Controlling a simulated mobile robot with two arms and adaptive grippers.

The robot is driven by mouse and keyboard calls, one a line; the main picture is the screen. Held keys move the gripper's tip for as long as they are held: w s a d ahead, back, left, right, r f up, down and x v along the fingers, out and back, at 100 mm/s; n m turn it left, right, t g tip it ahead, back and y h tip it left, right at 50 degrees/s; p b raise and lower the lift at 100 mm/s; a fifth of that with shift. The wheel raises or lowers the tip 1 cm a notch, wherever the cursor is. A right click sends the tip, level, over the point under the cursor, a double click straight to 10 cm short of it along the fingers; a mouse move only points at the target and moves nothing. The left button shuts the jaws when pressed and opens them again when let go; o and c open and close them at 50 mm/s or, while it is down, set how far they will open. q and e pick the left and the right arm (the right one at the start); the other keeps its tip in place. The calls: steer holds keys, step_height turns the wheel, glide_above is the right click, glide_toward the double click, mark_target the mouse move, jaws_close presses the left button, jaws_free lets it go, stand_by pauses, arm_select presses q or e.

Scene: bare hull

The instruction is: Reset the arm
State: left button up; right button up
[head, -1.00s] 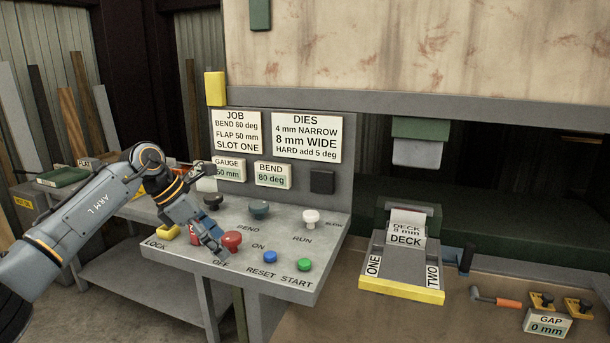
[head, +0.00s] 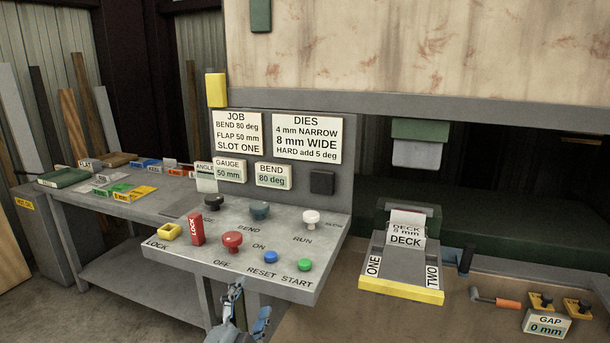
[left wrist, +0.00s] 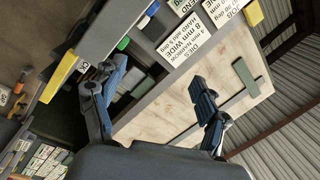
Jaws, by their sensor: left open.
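My left gripper (head: 249,304) shows at the bottom of the head view, low in front of the control panel (head: 285,285). Its jaws are open and empty, and it is apart from the controls. In the left wrist view the two spread fingers (left wrist: 155,85) have nothing between them. The rest of the left arm is out of the head view. My right gripper is not in view.
The panel carries a red LOCK block (head: 197,229) standing beside a yellow socket (head: 169,231), a red knob (head: 232,241), a blue button (head: 270,257) and a green button (head: 305,265). A side bench (head: 120,207) holds coloured pieces at left.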

arm_select(q)
steer(key=s+a+f+n+g+y, duration=0.2)
steer(key=s+a+f+n+g, duration=0.15)
steer(key=s+f, duration=0.3)
steer(key=s+a+f+n+g+y, duration=0.2)
steer(key=s+a+f+n+g, duration=0.15)
steer(key=s+f+n, duration=0.35)
steer(key=s+a+f+n+g, duration=0.1)
steer(key=s+f+g, duration=0.3)
steer(key=s, duration=0.6)
steer(key=s+a+f+n+g, duration=0.15)
steer(key=s+f+g, duration=0.25)
steer(key=s, duration=0.5)
steer(key=s+f+g, duration=0.1)
steer(key=s+f, duration=0.1)
steer(key=f, duration=1.2)
steer(key=s+f+g, duration=0.1)
steer(key=s+f, duration=0.1)
steer(key=f, duration=1.3)
steer(key=s+a+f, duration=0.3)
steer(key=s+f, duration=1.1)
steer(key=s, duration=0.1)
steer(key=shift+s+m+g, duration=0.25)
steer(key=shift+m+g, duration=0.05)
